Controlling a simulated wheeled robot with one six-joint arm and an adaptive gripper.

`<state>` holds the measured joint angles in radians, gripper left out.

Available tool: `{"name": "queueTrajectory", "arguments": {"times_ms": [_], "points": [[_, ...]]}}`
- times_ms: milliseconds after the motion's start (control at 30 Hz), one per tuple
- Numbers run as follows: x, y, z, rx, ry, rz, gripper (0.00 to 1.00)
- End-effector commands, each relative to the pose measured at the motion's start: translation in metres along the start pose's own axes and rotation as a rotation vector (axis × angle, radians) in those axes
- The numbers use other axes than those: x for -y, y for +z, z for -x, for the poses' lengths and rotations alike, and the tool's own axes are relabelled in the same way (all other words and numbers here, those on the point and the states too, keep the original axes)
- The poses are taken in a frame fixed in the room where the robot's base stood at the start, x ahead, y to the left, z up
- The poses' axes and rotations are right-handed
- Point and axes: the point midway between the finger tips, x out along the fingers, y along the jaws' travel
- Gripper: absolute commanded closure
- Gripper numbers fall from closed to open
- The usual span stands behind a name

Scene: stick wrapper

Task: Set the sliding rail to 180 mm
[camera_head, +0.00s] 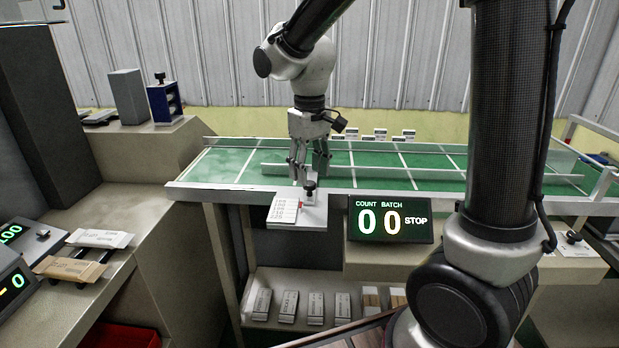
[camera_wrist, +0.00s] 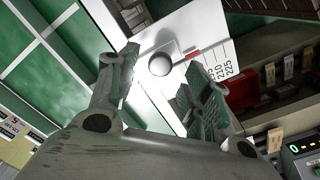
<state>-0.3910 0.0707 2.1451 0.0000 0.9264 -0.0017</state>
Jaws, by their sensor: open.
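The sliding rail (camera_head: 420,173) is a long pale bar lying across the green belt. Its dark round knob (camera_head: 309,186) stands on the pale front bracket; in the wrist view the knob (camera_wrist: 160,64) shows as a grey ball. A white scale plate (camera_head: 284,210) lies beside it. In the wrist view a red pointer (camera_wrist: 194,53) lies at the scale (camera_wrist: 221,58), where 210 and 225 are readable; the number at the pointer is not. My gripper (camera_head: 308,172) points down, open, just above the knob. In the wrist view the knob appears between the spread fingers, with no visible contact.
A counter display (camera_head: 390,219) reading 0 0 STOP stands right of the bracket. Several small packs (camera_head: 315,308) sit on a shelf below. A side bench (camera_head: 88,238) at left holds packs and displays. The belt (camera_head: 225,165) left of my gripper is clear.

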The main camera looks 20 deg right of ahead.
Motion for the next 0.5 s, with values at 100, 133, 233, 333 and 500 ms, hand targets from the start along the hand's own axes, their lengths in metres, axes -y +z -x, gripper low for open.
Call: {"name": "queueTrajectory", "arguments": {"times_ms": [100,133,233,333,500], "points": [[0.000,-0.001,0.030,-0.007,0.000,0.000,0.51],[0.000,-0.001,0.036,-0.006,0.000,0.000,0.51],[0.000,-0.001,0.057,-0.005,0.000,0.000,0.51],[0.000,-0.001,0.074,-0.004,0.000,0.000,0.51],[0.000,0.000,0.089,-0.002,0.000,0.000,0.51]]}}
